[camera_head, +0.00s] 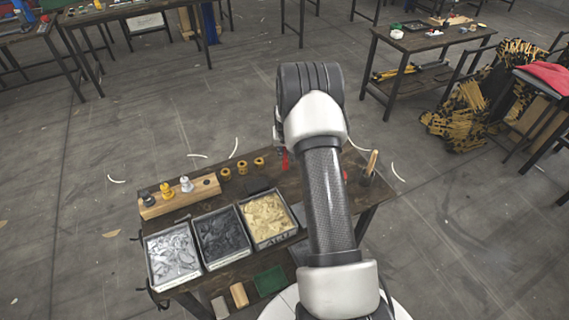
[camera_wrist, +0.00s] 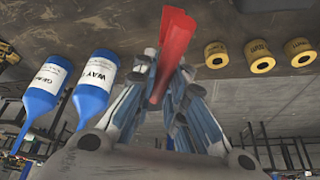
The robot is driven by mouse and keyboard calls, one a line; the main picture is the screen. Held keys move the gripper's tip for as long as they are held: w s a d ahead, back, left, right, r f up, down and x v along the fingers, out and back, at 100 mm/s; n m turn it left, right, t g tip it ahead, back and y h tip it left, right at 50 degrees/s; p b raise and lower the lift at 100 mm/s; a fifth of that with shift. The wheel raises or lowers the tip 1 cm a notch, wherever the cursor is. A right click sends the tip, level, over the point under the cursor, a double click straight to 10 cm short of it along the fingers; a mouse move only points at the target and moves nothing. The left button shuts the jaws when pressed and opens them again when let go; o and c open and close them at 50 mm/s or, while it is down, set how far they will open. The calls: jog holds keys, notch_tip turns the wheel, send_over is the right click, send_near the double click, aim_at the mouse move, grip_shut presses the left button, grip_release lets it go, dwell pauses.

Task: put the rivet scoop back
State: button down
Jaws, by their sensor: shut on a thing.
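In the wrist view a red, trough-shaped tool, which looks like the rivet scoop (camera_wrist: 176,45), stands between the fingers of my gripper (camera_wrist: 172,88). My gripper is shut on it. In the head view my arm hides most of the gripper, and only a small red part of the scoop (camera_head: 284,160) shows beside the arm, over the back of the dark workbench (camera_head: 215,273). Three open rivet bins stand at the bench front: silver (camera_head: 173,257), dark grey (camera_head: 222,236) and brass-coloured (camera_head: 267,219). I cannot tell where the scoop's resting place is.
A wooden block with knobbed tools (camera_head: 180,197) and three yellow cups (camera_head: 242,168) stand behind the bins. A holder with a wooden handle (camera_head: 370,165) is at the right. Two blue bottles (camera_wrist: 94,88) show in the wrist view. Other tables (camera_head: 425,42) stand farther off.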

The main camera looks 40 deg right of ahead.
jog(key=shift+f+b, duration=0.45)
jog(key=shift+f, duration=2.65)
jog(key=shift+f, duration=0.25)
jog(key=c, duration=1.6)
grip_release()
jog(key=shift+c, duration=0.2)
jog(key=shift+r, duration=0.15)
